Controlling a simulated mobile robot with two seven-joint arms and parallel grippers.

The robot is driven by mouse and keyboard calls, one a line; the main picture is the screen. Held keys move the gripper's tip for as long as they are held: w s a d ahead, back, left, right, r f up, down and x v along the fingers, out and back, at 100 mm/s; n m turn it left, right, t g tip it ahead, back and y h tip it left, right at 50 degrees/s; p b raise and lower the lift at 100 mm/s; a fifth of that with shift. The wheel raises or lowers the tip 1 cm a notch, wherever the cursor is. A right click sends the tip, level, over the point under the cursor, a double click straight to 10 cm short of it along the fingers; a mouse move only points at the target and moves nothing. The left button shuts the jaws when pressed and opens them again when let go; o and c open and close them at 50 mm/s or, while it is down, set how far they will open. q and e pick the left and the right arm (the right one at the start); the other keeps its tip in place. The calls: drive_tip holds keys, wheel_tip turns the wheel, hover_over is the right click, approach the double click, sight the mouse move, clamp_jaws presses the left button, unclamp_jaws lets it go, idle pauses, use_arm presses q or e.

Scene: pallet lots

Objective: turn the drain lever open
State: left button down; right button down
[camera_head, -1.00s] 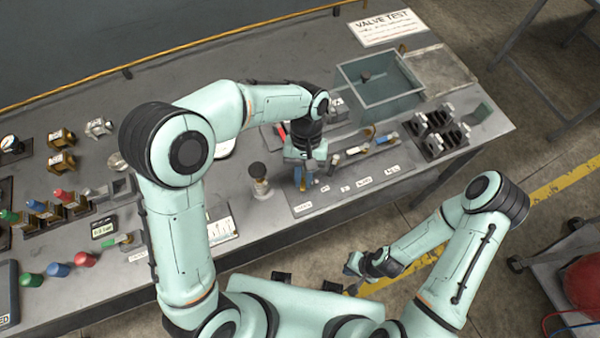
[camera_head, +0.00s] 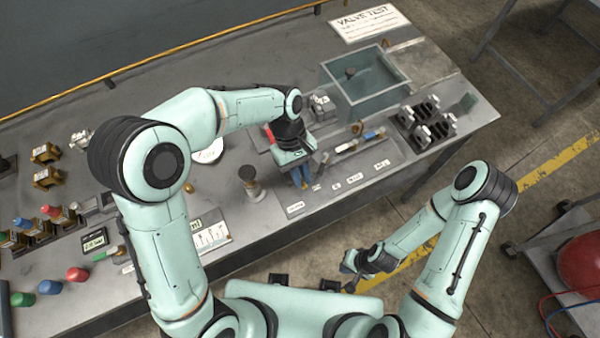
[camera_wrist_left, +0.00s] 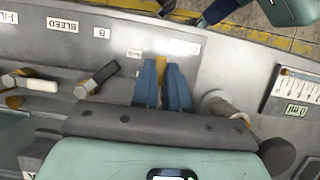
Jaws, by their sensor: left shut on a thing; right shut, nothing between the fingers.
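My left gripper (camera_head: 302,184) points down at the near-left part of the valve panel (camera_head: 325,201). In the left wrist view its blue fingers (camera_wrist_left: 162,82) are shut on a tan, brass-coloured piece (camera_wrist_left: 161,64), which I take to be the drain lever. A white label (camera_wrist_left: 185,46) lies just beyond it, its text too small to read surely. How far the lever is turned cannot be told, as the fingers cover most of it. My right gripper (camera_head: 350,279) is shut and empty, in front of the bench.
Other levers (camera_wrist_left: 96,80) stand left of the fingers in the wrist view, near a BLEED label (camera_wrist_left: 62,25). A dark-topped post (camera_head: 251,184) stands close to the left gripper. A water tank (camera_head: 366,84) and black rack (camera_head: 425,124) are behind and to the right.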

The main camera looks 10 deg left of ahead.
idle(0.3)
use_arm(q)
drive_tip(key=c, duration=1.1)
unclamp_jaws()
drive_tip(key=shift+w+r, duration=0.1)
drive_tip(key=p+v, duration=0.2)
drive_tip(key=v, duration=1.1)
drive_tip(key=shift+r, duration=0.1)
use_arm(e)
drive_tip(key=w+r, duration=0.2)
drive_tip(key=r, duration=0.1)
drive_tip(key=shift+w, duration=0.3)
